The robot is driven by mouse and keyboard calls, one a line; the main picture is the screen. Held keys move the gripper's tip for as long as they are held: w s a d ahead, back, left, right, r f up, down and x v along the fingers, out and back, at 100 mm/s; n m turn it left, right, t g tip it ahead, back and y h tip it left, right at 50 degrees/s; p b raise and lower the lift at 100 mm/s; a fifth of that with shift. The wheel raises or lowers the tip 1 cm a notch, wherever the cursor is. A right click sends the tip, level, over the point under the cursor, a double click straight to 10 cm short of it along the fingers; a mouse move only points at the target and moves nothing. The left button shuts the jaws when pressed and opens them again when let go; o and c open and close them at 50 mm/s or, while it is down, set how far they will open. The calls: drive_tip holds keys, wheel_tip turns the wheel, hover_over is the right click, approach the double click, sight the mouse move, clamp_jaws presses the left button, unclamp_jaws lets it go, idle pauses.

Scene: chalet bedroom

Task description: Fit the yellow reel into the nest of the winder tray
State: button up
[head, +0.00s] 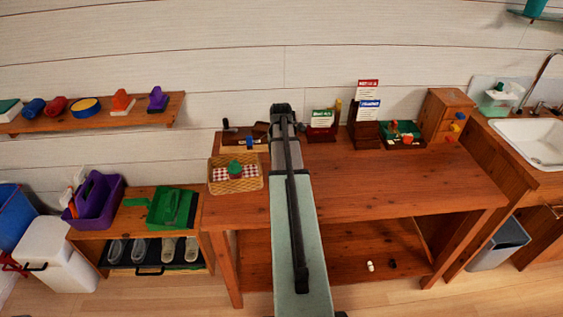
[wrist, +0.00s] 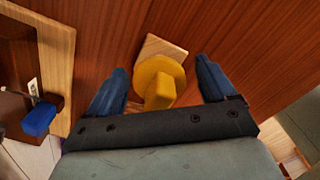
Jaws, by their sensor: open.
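The yellow reel (wrist: 161,82) shows in the wrist view as a round disc with a block-like knob on the side facing the camera. It sits against a pale wooden piece (wrist: 160,47) on the reddish-brown wood. My gripper (wrist: 162,66) is open, with one blue finger on each side of the reel and a gap on both sides. What seems to be the winder tray (wrist: 66,55), pale-rimmed with a dark inside and a blue handle (wrist: 40,119), lies to the left. It also shows in the head view (head: 232,149). My arm hides the reel there.
A wicker basket (head: 218,184) with a checked cloth stands in front of the tray on the table (head: 400,178). Card holders (head: 366,131), a green-topped box (head: 403,137) and a small drawer cabinet (head: 441,112) stand at the back right. The table's front right is clear.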

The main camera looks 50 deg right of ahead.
drive_tip(key=shift+f, duration=0.15)
drive_tip(key=c, duration=1.1)
